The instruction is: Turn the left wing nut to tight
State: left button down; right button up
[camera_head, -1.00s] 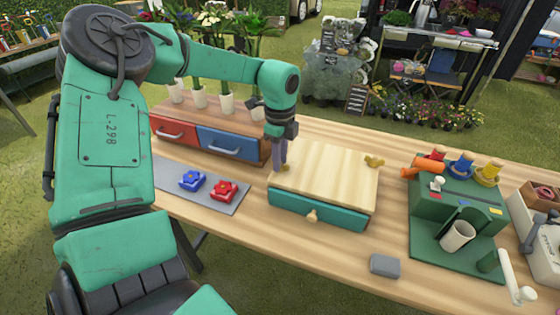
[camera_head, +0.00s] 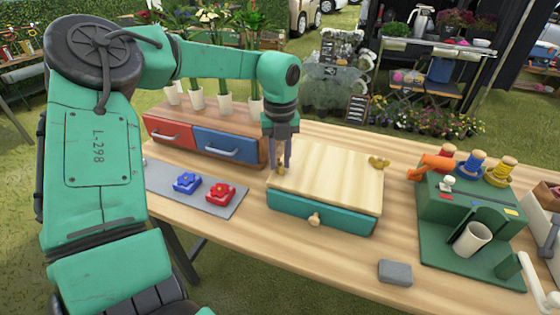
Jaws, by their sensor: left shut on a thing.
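My left gripper (camera_head: 281,165) points down at the back left corner of a wooden-topped box (camera_head: 330,178) with a green front. It is shut on the left wing nut (camera_head: 281,171), a small brass piece mostly hidden by the fingers. The right wing nut (camera_head: 378,162), brass with two wings, sits at the back right corner of the box top, clear of any gripper.
Red and blue drawers (camera_head: 205,140) stand behind left, with potted flowers behind them. A grey mat (camera_head: 190,190) holds a blue and a red valve-like piece. A green station (camera_head: 465,215) with a white cup stands right. A grey block (camera_head: 395,271) lies in front.

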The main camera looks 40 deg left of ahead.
pick_arm(q)
jog(key=m, duration=0.5)
jog(key=shift+w+r+m, duration=0.2)
jog(key=shift+r+m, duration=0.05)
jog(key=shift+m, duration=0.05)
jog(key=m, duration=1)
jog(key=shift+m, duration=0.4)
jog(key=m, duration=0.5)
jog(key=shift+p, duration=0.35)
jog(key=m, duration=0.5)
jog(key=shift+m, duration=0.4)
jog(key=m, duration=0.4)
jog(key=shift+m+p, duration=0.3)
jog(key=shift+p, duration=0.05)
jog(key=m, duration=1)
jog(key=shift+p, duration=0.3)
